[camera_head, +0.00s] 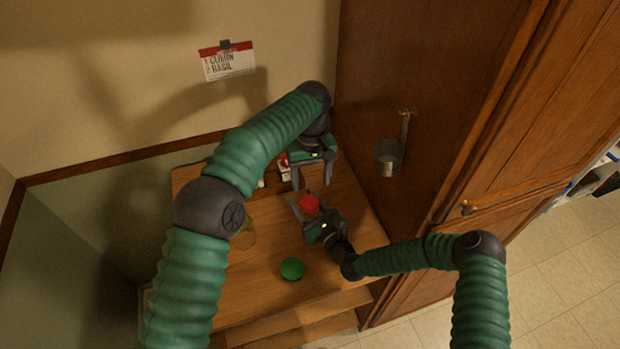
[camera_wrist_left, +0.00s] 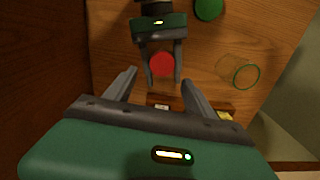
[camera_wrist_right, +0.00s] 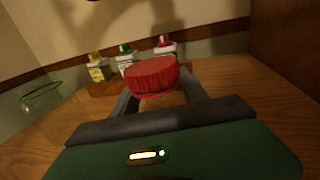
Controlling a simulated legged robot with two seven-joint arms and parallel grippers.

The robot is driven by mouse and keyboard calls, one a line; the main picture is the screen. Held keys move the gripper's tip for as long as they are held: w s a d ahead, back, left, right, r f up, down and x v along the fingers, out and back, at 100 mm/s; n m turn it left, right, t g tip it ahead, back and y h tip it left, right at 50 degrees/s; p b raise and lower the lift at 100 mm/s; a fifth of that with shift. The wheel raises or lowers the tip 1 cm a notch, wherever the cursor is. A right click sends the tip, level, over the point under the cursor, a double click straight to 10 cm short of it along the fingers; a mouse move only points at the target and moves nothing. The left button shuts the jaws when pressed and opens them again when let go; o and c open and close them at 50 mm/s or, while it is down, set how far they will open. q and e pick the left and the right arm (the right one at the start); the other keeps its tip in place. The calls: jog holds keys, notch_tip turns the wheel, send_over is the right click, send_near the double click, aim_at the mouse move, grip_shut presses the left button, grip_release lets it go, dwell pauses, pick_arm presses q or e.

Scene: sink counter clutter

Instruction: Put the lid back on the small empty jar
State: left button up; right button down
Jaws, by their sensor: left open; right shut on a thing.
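My right gripper (camera_head: 303,199) is shut on a red-topped thing (camera_head: 310,204), low over the wooden counter. In the right wrist view the red top (camera_wrist_right: 152,75) is a ribbed round cap between the fingers; I cannot tell whether clear glass is under it. My left gripper (camera_head: 311,184) is open and empty, above and just beyond the right one. A clear glass jar (camera_head: 243,237) stands at left, partly hidden by my left arm. Its open green-edged rim shows in the left wrist view (camera_wrist_left: 245,76). A round green thing, apparently a lid (camera_head: 292,268), lies near the front of the counter.
A low wooden rack with several capped spice bottles (camera_wrist_right: 125,62) stands at the back wall. A metal cup (camera_head: 388,158) hangs on the cabinet side at right. A card (camera_head: 228,64) is on the wall. Bare counter (camera_head: 345,215) lies right of my right gripper.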

aim_at(310, 201)
pick_arm(q)
jog(key=n, duration=0.5)
jog(key=shift+s+a+r+n, duration=0.1)
jog(key=shift+s+n, duration=0.1)
jog(key=shift+n, duration=0.1)
notch_tip(310, 201, down, 8)
dwell(0.3)
